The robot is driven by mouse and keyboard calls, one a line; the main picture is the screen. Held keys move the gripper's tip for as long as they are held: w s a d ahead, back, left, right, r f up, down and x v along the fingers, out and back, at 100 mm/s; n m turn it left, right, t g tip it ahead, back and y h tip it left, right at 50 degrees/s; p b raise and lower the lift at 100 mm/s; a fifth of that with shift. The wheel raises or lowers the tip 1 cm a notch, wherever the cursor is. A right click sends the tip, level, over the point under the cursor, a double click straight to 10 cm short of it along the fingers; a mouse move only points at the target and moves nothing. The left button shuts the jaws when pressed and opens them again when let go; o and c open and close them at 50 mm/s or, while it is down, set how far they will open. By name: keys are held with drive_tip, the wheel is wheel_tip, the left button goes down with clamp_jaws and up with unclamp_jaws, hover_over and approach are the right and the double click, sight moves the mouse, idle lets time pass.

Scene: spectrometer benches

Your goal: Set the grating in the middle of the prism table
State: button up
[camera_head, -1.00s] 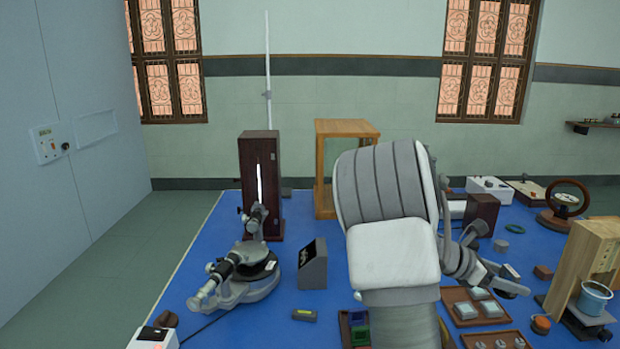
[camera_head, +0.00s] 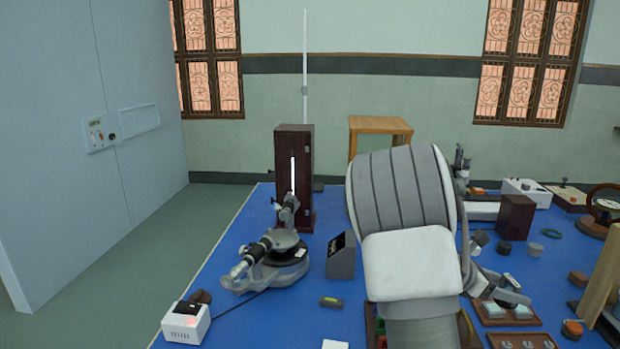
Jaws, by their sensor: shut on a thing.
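The spectrometer (camera_head: 275,274) stands at the left of the blue bench. Its dark round prism table (camera_head: 284,241) is at its centre, and I see no grating standing on it. My large grey and white arm fills the middle of the view. My gripper (camera_head: 508,292) shows only in part to the right of the arm, above the brown trays and well away from the prism table. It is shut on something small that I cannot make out. I cannot pick out the grating itself.
A dark lamp housing (camera_head: 309,178) with a bright slit stands behind the spectrometer. A grey slanted block (camera_head: 341,256) stands at its right. A white box (camera_head: 186,322) with a cable is at the front left. A small level (camera_head: 331,301) lies in front.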

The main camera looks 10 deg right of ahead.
drive_tip(key=w+a+f+n+t+b, duration=0.2)
drive_tip(key=w+a+f+t, duration=0.15)
drive_tip(key=a, duration=0.55)
drive_tip(key=w+a+f+n+t+b, duration=0.25)
drive_tip(key=w+a+f, duration=0.2)
drive_tip(key=a, duration=0.45)
drive_tip(key=a+f+n+t+y+b, duration=0.1)
drive_tip(key=a+f, duration=0.1)
drive_tip(key=a, duration=0.5)
drive_tip(key=a+f+n+t+b, duration=0.1)
drive_tip(key=a+f+n+t, duration=0.1)
drive_tip(key=a, duration=0.5)
drive_tip(key=w+a+f+n+t+y+b, duration=0.1)
drive_tip(key=a+f+n+t, duration=0.1)
drive_tip(key=a, duration=0.4)
drive_tip(key=shift+a+f+y+b, duration=0.3)
drive_tip(key=shift+a+f+b, duration=0.1)
drive_tip(key=shift+f, duration=0.2)
drive_tip(key=shift+w+d+r+n+p, duration=0.15)
drive_tip(key=shift+d+r+n+p, duration=0.1)
drive_tip(key=shift+r+p, duration=0.45)
wheel_tip(320, 180, up, 17)
drive_tip(key=w+n+t+y+p, duration=0.2)
drive_tip(key=n+t+y+p, duration=0.2)
drive_tip(key=p, duration=0.9)
drive_tip(key=n+y, duration=0.2)
drive_tip(key=shift+r+n+y, duration=0.2)
drive_tip(key=shift+n+y, duration=0.1)
drive_tip(key=shift+w, duration=0.15)
